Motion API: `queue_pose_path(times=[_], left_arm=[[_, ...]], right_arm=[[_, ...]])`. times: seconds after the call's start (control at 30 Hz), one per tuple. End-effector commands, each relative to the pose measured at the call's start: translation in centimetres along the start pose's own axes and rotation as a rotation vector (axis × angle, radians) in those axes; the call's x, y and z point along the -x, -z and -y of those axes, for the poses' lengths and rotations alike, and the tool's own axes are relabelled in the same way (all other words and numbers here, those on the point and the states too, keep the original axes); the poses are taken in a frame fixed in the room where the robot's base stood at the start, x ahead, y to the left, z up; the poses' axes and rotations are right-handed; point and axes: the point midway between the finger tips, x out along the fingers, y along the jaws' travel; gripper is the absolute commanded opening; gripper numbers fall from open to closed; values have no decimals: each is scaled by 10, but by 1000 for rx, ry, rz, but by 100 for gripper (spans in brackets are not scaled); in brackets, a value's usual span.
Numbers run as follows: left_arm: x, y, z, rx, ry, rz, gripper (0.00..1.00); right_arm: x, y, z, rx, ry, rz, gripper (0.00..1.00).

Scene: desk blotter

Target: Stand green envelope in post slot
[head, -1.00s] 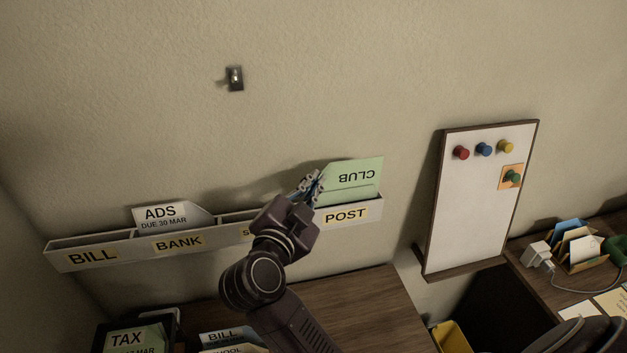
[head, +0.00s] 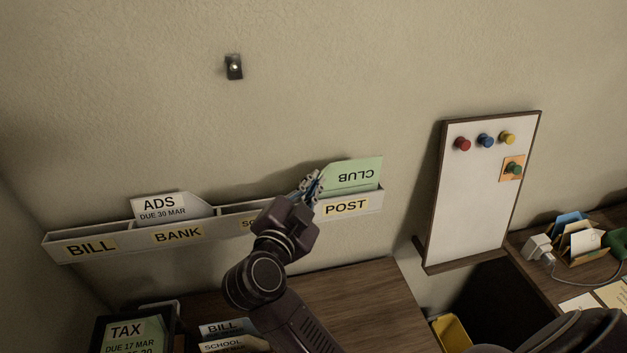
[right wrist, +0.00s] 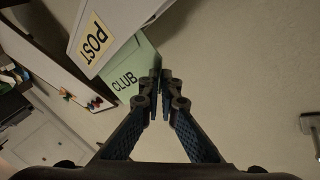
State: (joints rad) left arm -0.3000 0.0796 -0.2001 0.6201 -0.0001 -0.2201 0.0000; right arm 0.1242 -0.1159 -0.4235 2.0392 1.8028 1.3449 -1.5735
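The green envelope (head: 352,173), with CLUB printed upside down, stands in the POST slot (head: 372,201) at the right end of the wall rack. Its lower part is hidden behind the slot's front. My right gripper (head: 312,186) is at its left edge, with the fingers closed on that edge. In the right wrist view, the fingertips (right wrist: 161,76) meet at the edge of the envelope (right wrist: 128,72), beside the POST label (right wrist: 95,38). My left gripper is not in view.
The rack (head: 120,240) has BILL and BANK slots on the left; a white ADS envelope (head: 170,206) stands there. A whiteboard (head: 480,200) with pins hangs to the right.

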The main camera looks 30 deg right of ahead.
Motion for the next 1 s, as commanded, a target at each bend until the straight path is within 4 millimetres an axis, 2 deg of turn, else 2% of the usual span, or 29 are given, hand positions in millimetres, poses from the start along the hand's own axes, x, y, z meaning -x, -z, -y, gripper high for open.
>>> queue_pose_path(times=[1.0], left_arm=[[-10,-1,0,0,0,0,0]], right_arm=[[-3,-20,-16,1,0,0,0]])
